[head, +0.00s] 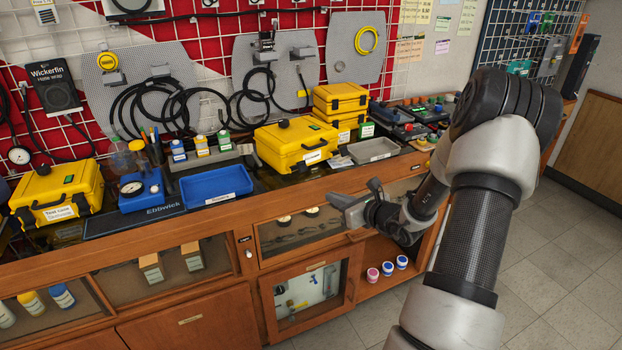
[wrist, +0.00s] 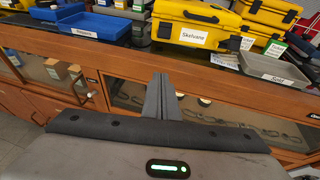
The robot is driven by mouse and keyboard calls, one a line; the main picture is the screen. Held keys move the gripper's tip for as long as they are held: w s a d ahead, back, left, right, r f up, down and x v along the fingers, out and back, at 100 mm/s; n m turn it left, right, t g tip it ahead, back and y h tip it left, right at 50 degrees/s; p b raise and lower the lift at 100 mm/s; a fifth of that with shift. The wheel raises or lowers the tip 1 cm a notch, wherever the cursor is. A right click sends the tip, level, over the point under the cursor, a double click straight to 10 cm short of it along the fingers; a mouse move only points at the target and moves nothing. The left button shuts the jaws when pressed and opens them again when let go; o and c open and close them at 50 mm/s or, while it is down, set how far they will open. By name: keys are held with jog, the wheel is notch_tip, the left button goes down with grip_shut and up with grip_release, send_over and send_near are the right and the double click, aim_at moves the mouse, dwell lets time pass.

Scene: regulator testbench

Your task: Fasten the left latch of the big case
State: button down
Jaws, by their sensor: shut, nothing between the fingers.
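The big yellow case (head: 293,148) stands on the bench top at the centre, its lid down. In the wrist view its front (wrist: 197,33) carries a white label and fills the upper middle. Small fittings show on the front near the lid edge, but I cannot tell whether either latch is fastened. My gripper (head: 338,203) is in front of the bench, lower than and to the right of the case, apart from it. In the wrist view the fingers (wrist: 163,92) are together with nothing between them.
A blue tray (head: 215,186) lies left of the case and a grey tray (head: 373,150) right of it. Another yellow case (head: 58,195) stands farther left. Stacked small yellow cases (head: 340,100) are behind. Wooden cabinets (head: 190,318) are below; open floor (head: 560,250) is at right.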

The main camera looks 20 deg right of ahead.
jog(key=x, duration=1)
jog(key=shift+w+a+b, duration=0.15)
jog(key=shift+b, duration=0.2)
jog(key=r, duration=0.1)
jog(key=w+r, duration=0.2)
jog(key=shift+a+r+p, duration=0.1)
jog(key=shift+r+p, duration=0.15)
jog(key=shift+p, duration=0.05)
